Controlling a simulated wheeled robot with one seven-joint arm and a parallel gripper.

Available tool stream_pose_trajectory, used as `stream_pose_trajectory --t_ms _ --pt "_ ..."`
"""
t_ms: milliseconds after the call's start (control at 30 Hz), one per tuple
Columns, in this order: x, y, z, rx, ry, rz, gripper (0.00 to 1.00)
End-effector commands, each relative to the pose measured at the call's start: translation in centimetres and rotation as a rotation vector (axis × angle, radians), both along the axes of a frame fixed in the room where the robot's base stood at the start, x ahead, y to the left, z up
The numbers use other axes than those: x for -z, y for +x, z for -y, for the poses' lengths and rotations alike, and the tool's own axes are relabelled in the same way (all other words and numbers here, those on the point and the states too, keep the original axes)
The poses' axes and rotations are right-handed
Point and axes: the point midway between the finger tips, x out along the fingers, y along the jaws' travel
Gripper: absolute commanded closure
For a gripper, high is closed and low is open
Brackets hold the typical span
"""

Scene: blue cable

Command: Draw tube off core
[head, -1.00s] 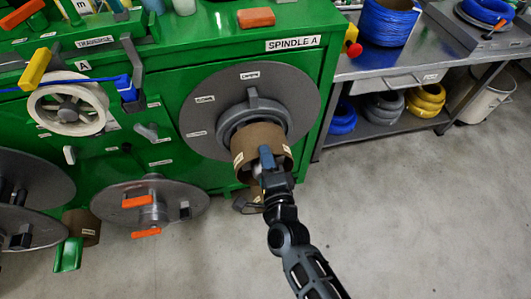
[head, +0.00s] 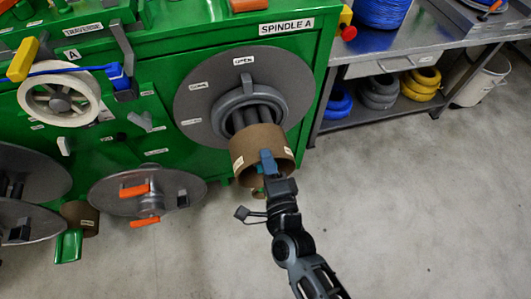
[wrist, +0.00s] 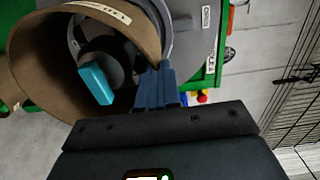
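The brown cardboard tube (head: 245,148) is in front of the disc labelled SPINDLE A, with dark core bars (head: 240,119) showing between it and the disc's grey ring. The tube's near end is open toward me. My gripper (head: 267,160) is at the tube's near rim and appears shut on its wall. In the wrist view, the blue-grey fingers (wrist: 155,88) meet the rim of the tube (wrist: 32,75). The core's dark round end (wrist: 105,58) shows inside the tube, with a cyan piece (wrist: 97,84) by it. The finger contact is partly hidden.
The grey disc (head: 195,95) stands behind the tube on the green machine (head: 185,30). A lower disc with orange handles (head: 105,193) is to the left. A metal bench (head: 375,50) with cable coils stands to the right. The floor in front is clear.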

Motion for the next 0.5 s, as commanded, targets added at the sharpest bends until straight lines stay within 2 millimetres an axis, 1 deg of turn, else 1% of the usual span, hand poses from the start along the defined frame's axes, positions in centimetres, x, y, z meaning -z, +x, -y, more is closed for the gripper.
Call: stream_pose_trajectory --t_ms 500 --pt "0.0 -2.7 0.8 0.0 0.0 0.0 1.0"
